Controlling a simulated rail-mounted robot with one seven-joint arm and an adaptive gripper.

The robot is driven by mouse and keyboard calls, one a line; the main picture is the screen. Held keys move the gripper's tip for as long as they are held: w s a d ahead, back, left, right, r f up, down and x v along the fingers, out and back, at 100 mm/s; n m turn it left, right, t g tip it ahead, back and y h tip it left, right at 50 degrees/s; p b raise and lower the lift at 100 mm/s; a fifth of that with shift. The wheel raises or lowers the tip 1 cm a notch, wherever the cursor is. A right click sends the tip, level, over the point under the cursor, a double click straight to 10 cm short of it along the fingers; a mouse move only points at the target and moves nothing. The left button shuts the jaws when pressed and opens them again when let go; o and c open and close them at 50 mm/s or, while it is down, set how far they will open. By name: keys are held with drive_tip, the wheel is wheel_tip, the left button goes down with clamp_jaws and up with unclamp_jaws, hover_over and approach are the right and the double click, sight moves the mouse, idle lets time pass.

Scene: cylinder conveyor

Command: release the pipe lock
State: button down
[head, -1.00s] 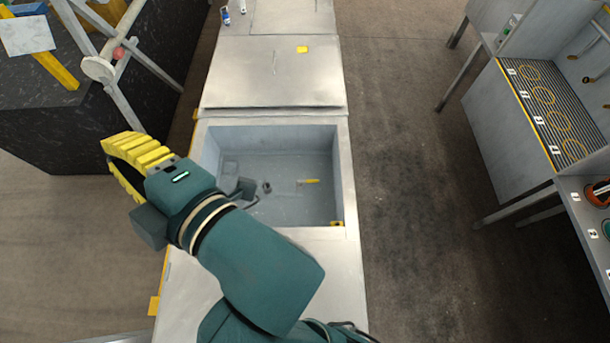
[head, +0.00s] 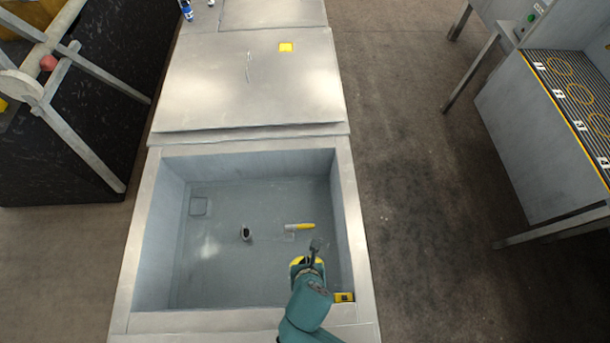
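A recessed grey basin (head: 136,240) is open in the metal counter. On its floor lies a small yellow-and-grey handle-like piece (head: 300,226), possibly the pipe lock. A short dark-mouthed pipe stub (head: 246,233) is to its left. My gripper (head: 308,261), with yellow fingers, is over the right front part of the basin, just below the yellow piece in the picture. A small dark grey part (head: 315,244) shows at its tip; I cannot tell whether it is part of my gripper. The fingers are small and foreshortened, and contact with the yellow piece cannot be made out.
A yellow-and-black block (head: 344,297) is at the basin's front right corner. A dark counter with a metal frame (head: 85,125) stands left. A striped-top bench (head: 540,150) stands right.

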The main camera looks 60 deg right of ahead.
sight(301, 227)
drive_tip(key=w+d+f+b, duration=0.3)
drive_tip(key=w+d+f, duration=0.2)
drive_tip(key=f, duration=0.3)
drive_tip(key=shift+d, duration=0.9)
